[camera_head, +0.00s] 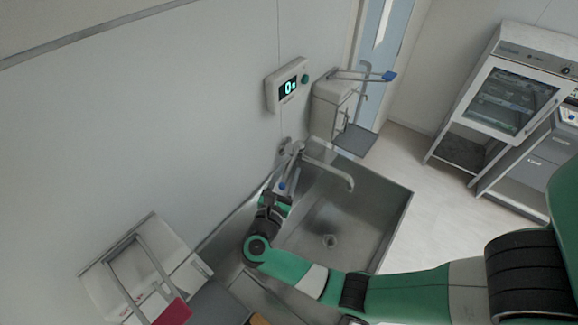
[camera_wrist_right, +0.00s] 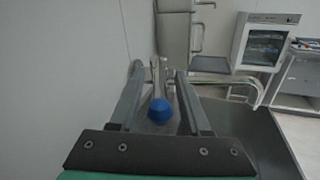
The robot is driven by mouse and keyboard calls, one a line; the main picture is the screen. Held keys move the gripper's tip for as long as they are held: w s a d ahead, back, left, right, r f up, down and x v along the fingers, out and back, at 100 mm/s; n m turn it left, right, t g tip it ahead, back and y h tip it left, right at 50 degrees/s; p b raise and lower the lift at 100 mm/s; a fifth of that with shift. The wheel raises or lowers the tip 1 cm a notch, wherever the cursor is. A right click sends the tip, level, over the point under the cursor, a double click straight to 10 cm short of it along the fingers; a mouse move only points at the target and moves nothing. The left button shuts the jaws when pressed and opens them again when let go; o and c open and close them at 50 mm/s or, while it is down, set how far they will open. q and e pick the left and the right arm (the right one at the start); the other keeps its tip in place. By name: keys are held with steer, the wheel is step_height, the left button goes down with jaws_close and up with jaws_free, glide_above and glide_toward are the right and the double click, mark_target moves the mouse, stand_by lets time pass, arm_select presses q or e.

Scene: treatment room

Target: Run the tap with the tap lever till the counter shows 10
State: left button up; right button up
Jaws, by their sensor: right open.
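The counter (camera_head: 289,87) is a white box on the wall above the sink, and its lit display reads 0. The tap (camera_head: 328,171) has a curved metal spout over the steel sink. The tap lever's blue knob (camera_head: 282,186) shows beside the spout's base. My right gripper (camera_head: 284,183) is at the lever. In the right wrist view its open fingers (camera_wrist_right: 160,80) stand on either side of the blue knob (camera_wrist_right: 160,111), with a gap visible on both sides. No water shows from the spout. My left gripper is not in view.
The sink basin (camera_head: 345,220) is empty, with a drain in its floor. A wall dispenser with a blue-tipped arm (camera_head: 388,76) is beyond the tap. Another dispenser with a red-tipped lever (camera_head: 173,312) is at lower left. A glass-fronted cabinet (camera_head: 507,97) stands at right.

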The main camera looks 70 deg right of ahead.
steer(key=shift+d, duration=0.8)
steer(key=shift+c, duration=0.2)
jaws_close()
stand_by(0.7)
